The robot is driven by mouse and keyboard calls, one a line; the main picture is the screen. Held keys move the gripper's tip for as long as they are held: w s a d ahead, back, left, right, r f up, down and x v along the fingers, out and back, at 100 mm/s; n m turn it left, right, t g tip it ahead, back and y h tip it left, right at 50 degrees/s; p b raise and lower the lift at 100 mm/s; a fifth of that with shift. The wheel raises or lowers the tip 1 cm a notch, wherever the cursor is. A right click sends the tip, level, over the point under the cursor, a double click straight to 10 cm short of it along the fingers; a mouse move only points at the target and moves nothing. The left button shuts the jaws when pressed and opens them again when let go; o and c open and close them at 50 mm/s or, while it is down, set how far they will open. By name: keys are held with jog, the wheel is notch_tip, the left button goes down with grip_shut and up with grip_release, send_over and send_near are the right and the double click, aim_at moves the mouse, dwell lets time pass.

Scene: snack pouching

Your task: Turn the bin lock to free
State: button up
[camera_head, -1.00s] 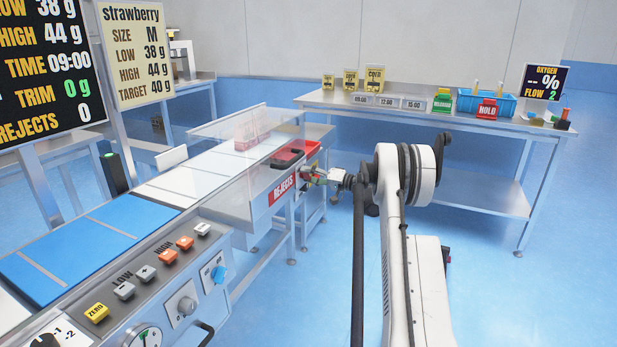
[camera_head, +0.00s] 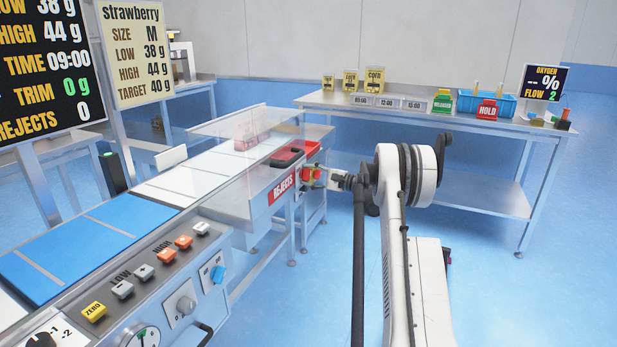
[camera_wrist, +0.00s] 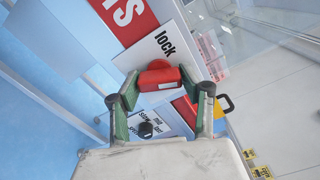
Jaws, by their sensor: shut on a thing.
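The bin lock is a red knob (camera_wrist: 160,76) on a white plate marked "lock" (camera_wrist: 158,52) in the wrist view. My gripper (camera_wrist: 160,88) has its two green fingers on either side of the red knob and is shut on it. In the head view my gripper (camera_head: 312,177) is at the end of the machine, beside the red "REJECTS" label (camera_head: 281,189). The knob's exact turn angle is hard to read, and any other word on the plate is hidden.
A red bin with a dark handle (camera_head: 289,156) sits just above the lock. A black knob (camera_wrist: 146,129) on another plate lies below my fingers in the wrist view. A clear cover (camera_head: 235,140) stands over the belt. A bench (camera_head: 420,115) with boxes is behind.

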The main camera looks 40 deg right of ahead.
jog(key=shift+m, duration=2.2)
jog(key=o, duration=1.2)
jog(key=shift+c, duration=0.2)
jog(key=shift+s, duration=0.15)
jog(key=v, duration=1.1)
jog(key=shift+s+d, duration=0.2)
jog(key=shift+s, duration=0.15)
jog(key=shift+f, duration=0.1)
